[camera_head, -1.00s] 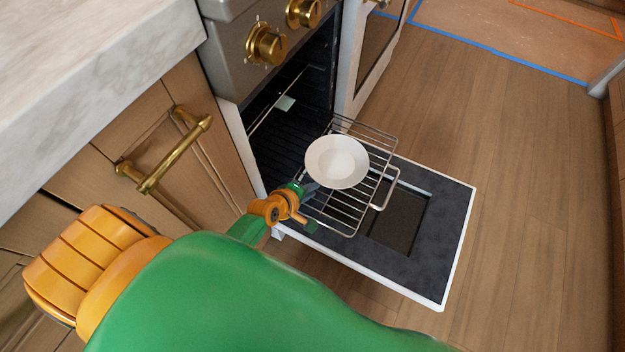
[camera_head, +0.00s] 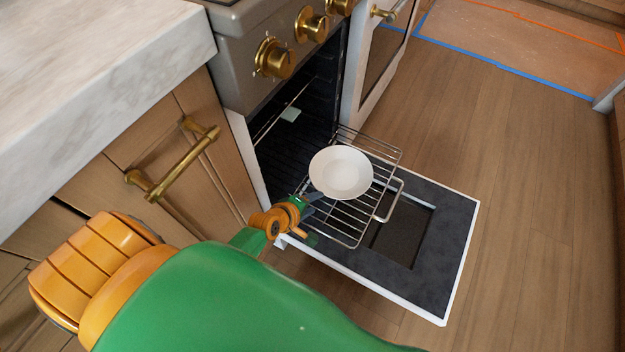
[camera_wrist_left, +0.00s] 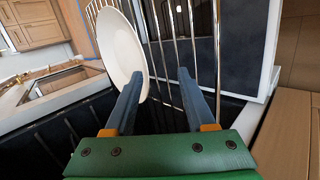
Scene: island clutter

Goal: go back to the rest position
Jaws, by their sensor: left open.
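My left gripper (camera_head: 308,204) reaches in from the left, low beside the near left edge of the pulled-out oven rack (camera_head: 352,228). In the left wrist view its two fingers (camera_wrist_left: 160,88) are apart, with nothing held between them. A white plate (camera_head: 341,172) lies on the rack, just beyond the fingers. In the left wrist view the plate (camera_wrist_left: 121,45) is at the left finger; I cannot tell whether they touch. My right gripper is in neither view.
The oven door (camera_head: 448,232) is folded down under the rack. A marble counter (camera_head: 90,80) and a wooden cabinet with a brass handle (camera_head: 182,165) stand on the left. Brass knobs (camera_head: 275,58) are above the oven opening. The wooden floor (camera_head: 530,160) at right is clear.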

